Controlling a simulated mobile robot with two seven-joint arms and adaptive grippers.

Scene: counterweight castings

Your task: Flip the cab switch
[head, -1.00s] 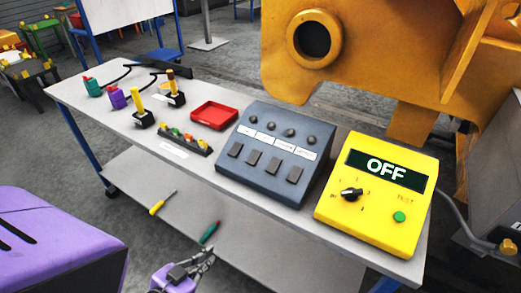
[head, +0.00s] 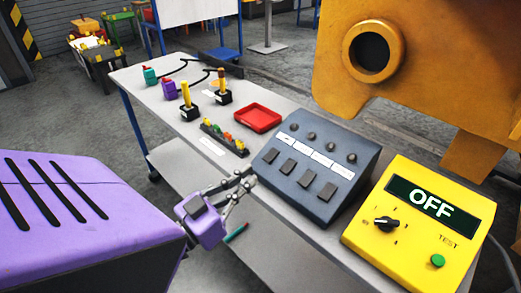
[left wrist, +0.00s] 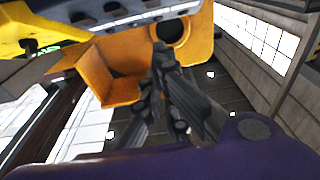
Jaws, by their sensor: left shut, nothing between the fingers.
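A grey-blue console (head: 318,163) stands on the bench in the head view. It has a row of dark rocker switches (head: 304,173), a white label strip and small round lamps above them. The label words are too small to read, so I cannot tell which switch is the cab one. My left gripper (head: 246,181) is shut and empty, by the bench's front edge just left of the console. I cannot tell whether it touches anything. Its dark fingers show in the left wrist view (left wrist: 165,75). My right gripper is not in view.
A yellow tester (head: 420,225) reading OFF stands right of the console. A red tray (head: 257,117), joysticks (head: 188,100) and a connector strip (head: 225,138) lie to the left on the bench (head: 150,85). A large yellow casting (head: 440,80) rises behind.

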